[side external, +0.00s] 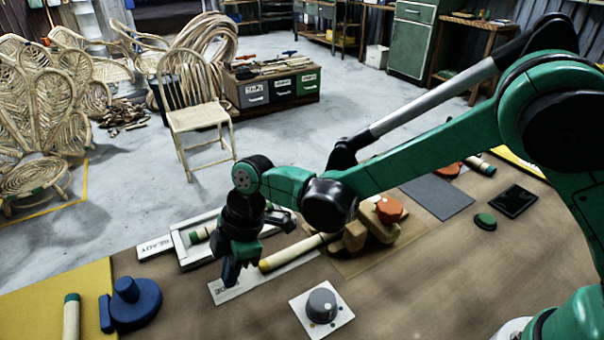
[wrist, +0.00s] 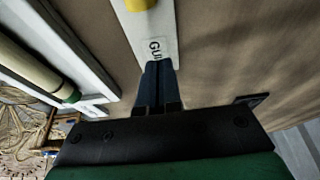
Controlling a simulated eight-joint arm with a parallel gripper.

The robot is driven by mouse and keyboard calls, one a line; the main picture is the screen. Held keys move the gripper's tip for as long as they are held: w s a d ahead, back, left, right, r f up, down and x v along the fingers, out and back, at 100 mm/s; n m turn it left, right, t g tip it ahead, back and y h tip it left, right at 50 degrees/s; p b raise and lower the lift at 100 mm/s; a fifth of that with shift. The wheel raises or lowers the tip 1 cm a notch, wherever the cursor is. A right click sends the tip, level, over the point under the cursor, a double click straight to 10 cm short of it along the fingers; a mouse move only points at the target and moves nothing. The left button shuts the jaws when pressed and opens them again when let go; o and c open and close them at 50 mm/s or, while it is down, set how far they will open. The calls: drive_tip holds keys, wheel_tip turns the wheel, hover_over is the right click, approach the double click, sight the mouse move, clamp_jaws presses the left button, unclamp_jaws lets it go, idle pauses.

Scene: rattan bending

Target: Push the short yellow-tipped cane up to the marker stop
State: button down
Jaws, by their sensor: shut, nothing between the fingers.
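The short yellow-tipped cane (side external: 300,251) lies along a white guide strip (side external: 238,289) on the bench. Its yellow tip points left, towards my gripper, and its other end reaches rounded wooden blocks (side external: 354,236). I cannot tell whether it touches them, or which part is the marker stop. My gripper (side external: 231,272) is shut and empty, low over the strip, left of the yellow tip. In the wrist view my shut fingers (wrist: 158,80) point along the strip (wrist: 157,30). The yellow tip (wrist: 138,4) shows at the top edge, with a gap between it and my fingers.
A white tray (side external: 190,263) marked READY, holding a green-tipped cane (wrist: 32,72), lies behind the strip. A grey dial (side external: 322,305) stands in front. A blue fixture (side external: 134,303) and another green-tipped cane (side external: 72,318) are at left. An orange knob (side external: 388,208) tops the blocks.

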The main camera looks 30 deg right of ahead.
sight(262, 264)
drive_tip(key=v, duration=1)
drive_tip(key=x, duration=1)
drive_tip(key=shift+a+f, duration=0.15)
drive_tip(key=shift+a, duration=0.1)
drive_tip(key=d, duration=0.2)
drive_tip(key=shift+d, duration=0.4)
drive_tip(key=shift+d+r, duration=0.2)
drive_tip(key=shift+d, duration=0.5)
drive_tip(key=shift+d, duration=1)
